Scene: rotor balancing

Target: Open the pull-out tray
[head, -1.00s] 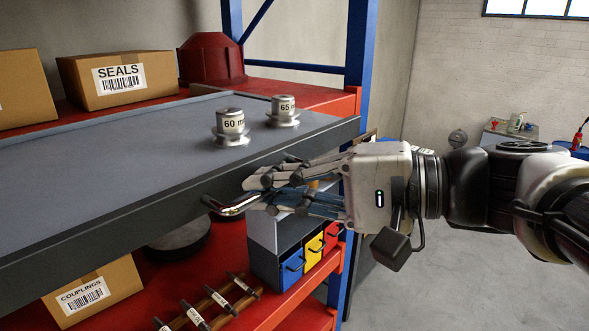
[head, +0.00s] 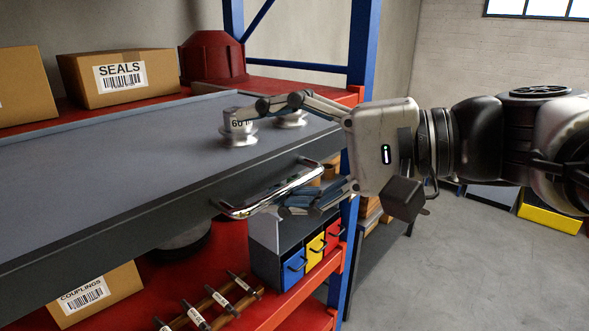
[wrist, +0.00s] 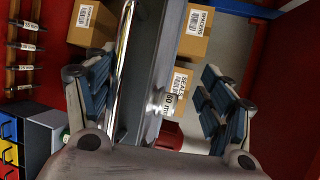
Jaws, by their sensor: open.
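The pull-out tray (head: 110,155) is a wide, flat grey tray with a dark front panel, and it juts out in front of the red shelf. Its chrome bar handle (head: 272,190) is on the front panel. My gripper (head: 262,158) is open, with one finger above the tray's front edge and the other below, beside the handle. In the wrist view the handle (wrist: 122,55) runs between the spread fingers, nearer the left one. I cannot tell whether a finger touches it.
Two metal flanged pieces stand on the tray: one marked 60 (head: 238,128) and another (head: 290,117) partly behind my upper finger. A SEALS box (head: 118,78) stands behind. Below are coloured bins (head: 293,266) and a COUPLINGS box (head: 95,295).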

